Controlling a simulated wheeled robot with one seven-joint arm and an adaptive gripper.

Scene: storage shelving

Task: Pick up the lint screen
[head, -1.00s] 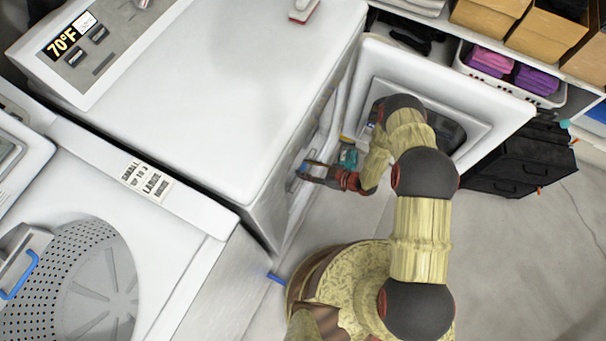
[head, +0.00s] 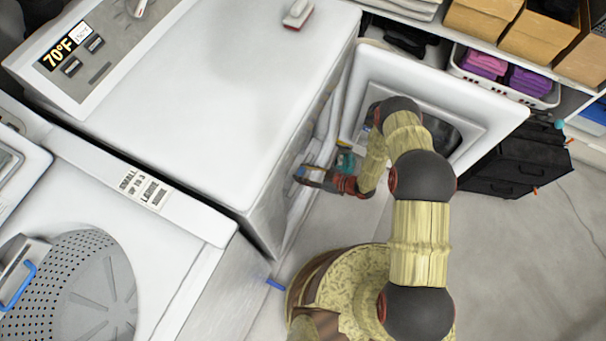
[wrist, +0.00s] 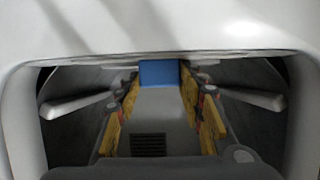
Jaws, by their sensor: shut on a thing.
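My gripper (head: 301,174) reaches into the front opening of the white dryer (head: 215,85), beside its open door. In the wrist view my gripper (wrist: 160,85) has its yellow-padded fingers on either side of a blue piece, which I take to be the lint screen (wrist: 158,72). The fingers are shut on it at the tips. It sits at the lower lip of the opening; how much of it is inside the slot is hidden. In the head view the fingertips are small, and the lint screen cannot be told clearly.
A white washer (head: 150,235) with a perforated drum is at left. A shelf with a basket (head: 505,80) and dark drawers (head: 515,160) are at right. Floor at lower right is clear.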

